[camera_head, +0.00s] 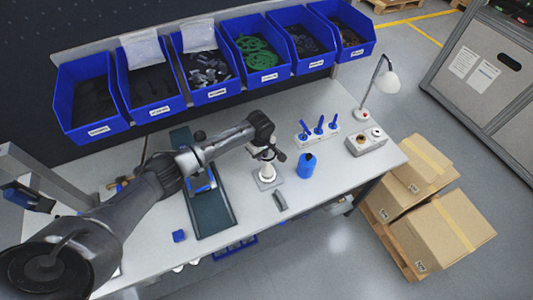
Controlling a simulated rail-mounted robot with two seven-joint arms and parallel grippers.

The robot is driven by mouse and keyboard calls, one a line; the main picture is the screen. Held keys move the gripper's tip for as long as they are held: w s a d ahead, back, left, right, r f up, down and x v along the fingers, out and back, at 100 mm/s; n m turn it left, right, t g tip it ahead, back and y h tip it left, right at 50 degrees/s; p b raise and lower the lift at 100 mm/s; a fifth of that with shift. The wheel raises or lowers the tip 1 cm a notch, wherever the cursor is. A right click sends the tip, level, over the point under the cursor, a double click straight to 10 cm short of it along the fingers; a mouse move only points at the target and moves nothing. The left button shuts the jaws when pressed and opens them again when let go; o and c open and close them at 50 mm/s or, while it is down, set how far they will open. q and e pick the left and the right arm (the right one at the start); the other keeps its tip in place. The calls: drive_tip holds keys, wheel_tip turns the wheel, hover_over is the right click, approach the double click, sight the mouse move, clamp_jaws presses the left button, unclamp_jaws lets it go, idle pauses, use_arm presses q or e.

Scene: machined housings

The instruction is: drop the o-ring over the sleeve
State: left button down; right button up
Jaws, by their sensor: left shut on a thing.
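My left gripper (268,155) comes in from the left and points down over the work table. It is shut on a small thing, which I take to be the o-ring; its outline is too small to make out. Right under the gripper stands a pale machined housing (270,176) on a light square base. The sleeve is on or at this housing, but the gripper partly covers its top. I cannot tell whether the held thing touches it. My right gripper is not in view.
A blue bottle (307,166) stands close to the right of the housing, and a grey curved piece (280,201) lies in front. A rack with blue tools (318,134), a grey box (366,143) and a lamp (389,82) stand farther right. Blue bins (208,95) line the back.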

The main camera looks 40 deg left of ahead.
use_arm(q)
drive_tip(key=shift+d+n, duration=0.3)
drive_tip(key=shift+n, duration=0.2)
use_arm(e)
drive_tip(key=shift+s+d, duration=0.1)
drive_tip(key=shift+d, duration=0.1)
drive_tip(key=shift+d, duration=0.15)
use_arm(q)
drive_tip(key=shift+r, duration=0.1)
use_arm(e)
drive_tip(key=shift+r, duration=0.1)
use_arm(q)
drive_tip(key=shift+f+b, duration=0.95)
drive_tip(key=shift+f, duration=2.7)
use_arm(e)
wheel_tip(320, 180, down, 2)
drive_tip(key=shift+f, duration=0.1)
